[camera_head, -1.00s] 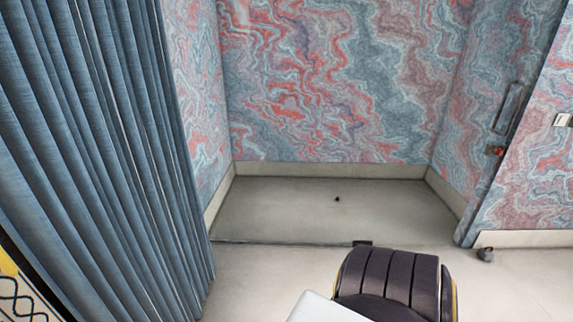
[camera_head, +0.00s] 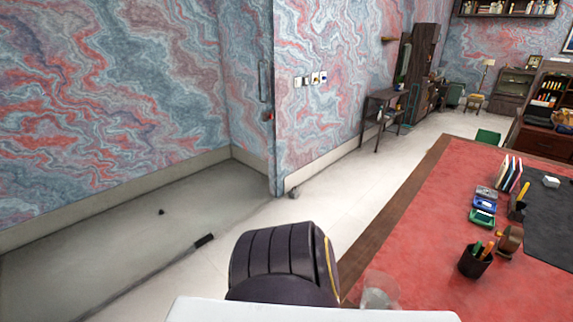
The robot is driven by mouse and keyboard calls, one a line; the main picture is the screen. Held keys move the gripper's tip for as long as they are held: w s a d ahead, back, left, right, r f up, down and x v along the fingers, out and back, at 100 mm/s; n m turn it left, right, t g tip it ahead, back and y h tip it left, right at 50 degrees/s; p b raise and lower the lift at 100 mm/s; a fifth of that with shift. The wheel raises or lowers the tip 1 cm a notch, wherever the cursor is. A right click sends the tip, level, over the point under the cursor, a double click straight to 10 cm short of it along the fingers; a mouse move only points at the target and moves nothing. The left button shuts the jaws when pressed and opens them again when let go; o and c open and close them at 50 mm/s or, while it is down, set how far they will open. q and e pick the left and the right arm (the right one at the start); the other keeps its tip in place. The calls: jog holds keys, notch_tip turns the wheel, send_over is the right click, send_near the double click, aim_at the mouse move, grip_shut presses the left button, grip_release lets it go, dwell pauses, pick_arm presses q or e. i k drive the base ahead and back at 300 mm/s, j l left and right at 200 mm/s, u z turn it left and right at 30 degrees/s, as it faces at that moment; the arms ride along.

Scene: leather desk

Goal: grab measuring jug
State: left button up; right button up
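A clear, see-through vessel (camera_head: 380,290), which looks like the measuring jug, stands on the near left part of the red leather desk (camera_head: 420,235). Its lower part is cut off by a pale surface at the bottom of the view, and I cannot make out a handle or markings. Neither of my grippers is in view.
A dark ribbed chair (camera_head: 275,258) stands left of the desk, close to the vessel. A black pen cup (camera_head: 475,261), a tape dispenser (camera_head: 509,240), books (camera_head: 509,173) and a dark mat (camera_head: 553,222) are on the desk. Pale floor (camera_head: 345,195) is open beyond the chair.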

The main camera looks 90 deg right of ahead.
aim_at(382, 281)
jog(key=z, duration=3.8)
jog(key=i+l, duration=0.05)
